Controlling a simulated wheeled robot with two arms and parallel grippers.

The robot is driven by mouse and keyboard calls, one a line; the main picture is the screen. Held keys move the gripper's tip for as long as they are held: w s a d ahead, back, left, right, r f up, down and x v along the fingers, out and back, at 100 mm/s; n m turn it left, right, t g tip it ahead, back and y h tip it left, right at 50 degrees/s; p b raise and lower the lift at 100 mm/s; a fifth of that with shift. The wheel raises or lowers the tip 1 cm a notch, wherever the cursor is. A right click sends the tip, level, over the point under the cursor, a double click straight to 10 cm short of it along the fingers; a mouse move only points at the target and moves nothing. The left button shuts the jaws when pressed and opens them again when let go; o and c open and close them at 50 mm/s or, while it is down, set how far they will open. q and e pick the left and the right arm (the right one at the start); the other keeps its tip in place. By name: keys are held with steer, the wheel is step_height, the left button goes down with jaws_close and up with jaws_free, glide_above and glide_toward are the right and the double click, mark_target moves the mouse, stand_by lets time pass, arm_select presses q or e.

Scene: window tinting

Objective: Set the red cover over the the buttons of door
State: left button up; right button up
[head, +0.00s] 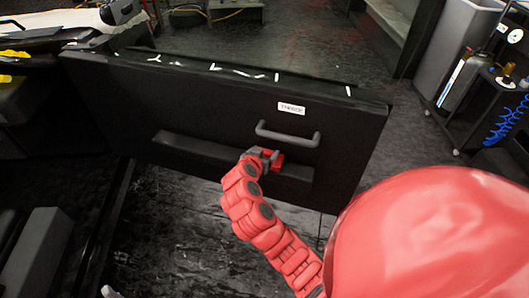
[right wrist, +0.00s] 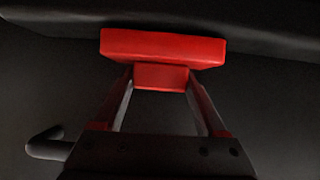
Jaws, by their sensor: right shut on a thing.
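The red cover (head: 276,158) is a small red block in front of the black door (head: 210,105). In the right wrist view the cover (right wrist: 163,46) shows as a wide bar with a narrower stem. My right gripper (head: 262,155) is shut on the cover, and its fingertips (right wrist: 160,78) grip the stem. The cover is at the door's long dark ledge (head: 200,149), below the grey pull handle (head: 287,138). I cannot tell whether the cover touches the ledge. The buttons cannot be made out. My left gripper is not in view.
The grey handle sticks out from the door just above my right gripper. A white label (head: 291,108) is on the door. A dark cart (head: 500,105) with a blue coiled hose stands at the right. Worn dark floor (head: 190,235) shows below the door.

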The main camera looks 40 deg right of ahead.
steer(key=shift+f+b, duration=0.3)
steer(key=shift+b, duration=0.15)
steer(key=o, duration=1.3)
steer(key=p+v, duration=0.4)
steer(key=v, duration=1.3)
steer(key=shift+s+a, duration=0.15)
